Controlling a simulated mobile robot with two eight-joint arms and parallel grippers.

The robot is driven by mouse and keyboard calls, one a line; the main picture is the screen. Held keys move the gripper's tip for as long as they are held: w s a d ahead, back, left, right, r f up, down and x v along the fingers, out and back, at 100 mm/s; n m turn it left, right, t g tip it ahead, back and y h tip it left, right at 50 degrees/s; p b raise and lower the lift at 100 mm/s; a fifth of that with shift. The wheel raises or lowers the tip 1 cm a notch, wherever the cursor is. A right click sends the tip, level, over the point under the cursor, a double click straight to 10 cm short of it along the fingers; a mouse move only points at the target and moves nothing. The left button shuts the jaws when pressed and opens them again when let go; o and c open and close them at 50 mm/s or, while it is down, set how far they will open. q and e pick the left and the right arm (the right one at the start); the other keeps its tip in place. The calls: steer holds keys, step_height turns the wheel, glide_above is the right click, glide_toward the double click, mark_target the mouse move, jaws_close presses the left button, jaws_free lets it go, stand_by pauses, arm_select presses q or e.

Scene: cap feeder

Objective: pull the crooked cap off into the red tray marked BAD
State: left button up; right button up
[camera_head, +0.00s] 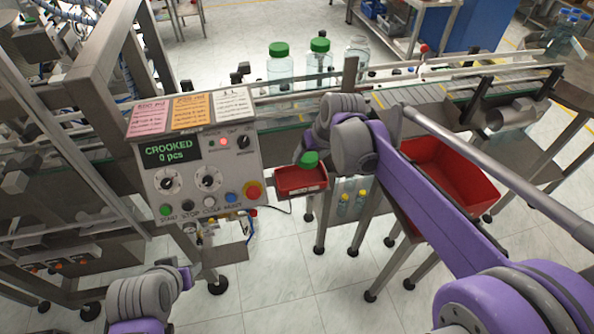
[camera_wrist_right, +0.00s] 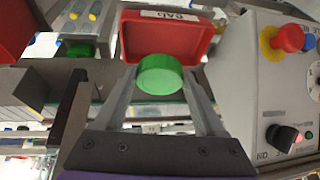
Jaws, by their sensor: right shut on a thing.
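A green cap (camera_head: 309,158) is gripped by my right gripper (camera_head: 306,155). In the right wrist view the cap (camera_wrist_right: 160,75) sits between the two fingertips, its round top facing the camera. The small red tray (camera_head: 301,188) is just below the cap in the head view. The tray (camera_wrist_right: 170,55) also shows in the right wrist view, its white label reading BAD, with the cap overlapping its near edge. No bottle is under the held cap. The left arm shows at the lower left, but its fingers do not show.
A grey control panel (camera_head: 223,164) reading CROOKED 0 pcs stands left of the tray. Two green-capped bottles (camera_head: 280,70) (camera_head: 319,68) and a bottle without a visible green cap (camera_head: 356,58) stand along the conveyor (camera_head: 425,101). A larger red bin (camera_head: 458,180) lies right, behind my right arm.

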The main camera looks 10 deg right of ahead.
mark_target(313, 166)
steer(key=shift+w+f, duration=0.1)
steer(key=shift+f, duration=0.2)
steer(key=f, duration=0.1)
steer(key=f+b, duration=0.1)
steer(key=f, duration=0.1)
steer(key=f+b, duration=0.1)
steer(key=shift+s+f, duration=0.3)
steer(key=shift+w+f, duration=0.1)
steer(key=shift+f, duration=0.3)
arm_select(q)
steer(key=shift+g, duration=0.3)
steer(key=f, duration=0.1)
steer(key=s+f, duration=0.2)
steer(key=f, duration=0.1)
steer(key=shift+s, duration=0.25)
steer(key=shift+w, duration=0.1)
arm_select(e)
steer(key=shift+w, duration=0.1)
steer(key=o, duration=1.3)
steer(key=shift+c, duration=0.2)
steer(key=shift+r, duration=0.1)
arm_select(q)
steer(key=shift+w+r, duration=0.15)
steer(key=shift+r, duration=0.25)
arm_select(e)
steer(key=v, duration=1)
steer(key=shift+r, duration=0.35)
